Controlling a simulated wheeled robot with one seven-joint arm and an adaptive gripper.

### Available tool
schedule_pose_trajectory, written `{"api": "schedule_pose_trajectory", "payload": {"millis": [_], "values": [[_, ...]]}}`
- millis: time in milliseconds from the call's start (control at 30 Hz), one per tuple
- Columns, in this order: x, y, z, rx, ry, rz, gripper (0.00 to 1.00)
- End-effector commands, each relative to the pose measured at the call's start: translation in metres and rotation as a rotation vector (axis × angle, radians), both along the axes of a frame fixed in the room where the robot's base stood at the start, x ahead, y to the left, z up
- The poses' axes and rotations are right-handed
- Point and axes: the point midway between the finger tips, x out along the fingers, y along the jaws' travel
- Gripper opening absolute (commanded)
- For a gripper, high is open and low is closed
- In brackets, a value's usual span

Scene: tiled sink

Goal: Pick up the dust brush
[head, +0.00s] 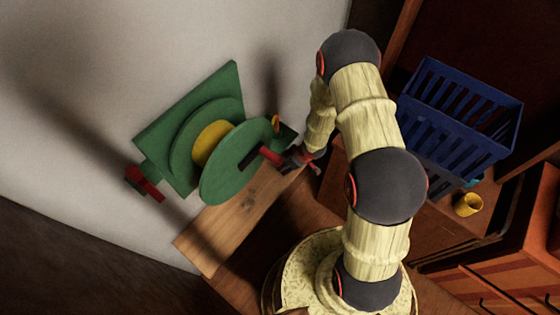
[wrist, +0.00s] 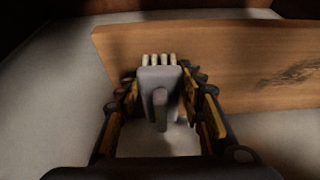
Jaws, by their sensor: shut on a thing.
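The dust brush (wrist: 158,80) shows in the wrist view as a grey block with a stubby grey handle and a row of pale bristles at its far edge. My gripper (wrist: 163,92) has a finger on each side of it and is shut on it. In the head view my gripper (head: 301,160) is at the end of the arm, beside the green reel and above the wooden board.
A green wall reel (head: 228,178) with a yellow core is close left of my gripper. A wooden board (head: 235,222) lies below; it also shows in the wrist view (wrist: 245,45). A blue slatted basket (head: 460,110) and a yellow cup (head: 468,205) stand at right.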

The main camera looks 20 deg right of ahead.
Motion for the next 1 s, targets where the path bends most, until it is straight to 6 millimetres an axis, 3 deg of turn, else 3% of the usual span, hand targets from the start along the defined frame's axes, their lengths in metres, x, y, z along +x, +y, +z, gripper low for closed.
{"api": "schedule_pose_trajectory", "payload": {"millis": [133,467,900,1000], "values": [[0.000,0.000,0.000,0.000,0.000,0.000,0.06],[-0.003,-0.002,0.008,0.000,0.000,-0.001,0.06],[-0.003,-0.002,0.077,0.000,-0.002,0.001,0.06],[-0.021,-0.016,0.071,0.000,0.002,-0.006,0.06]]}}
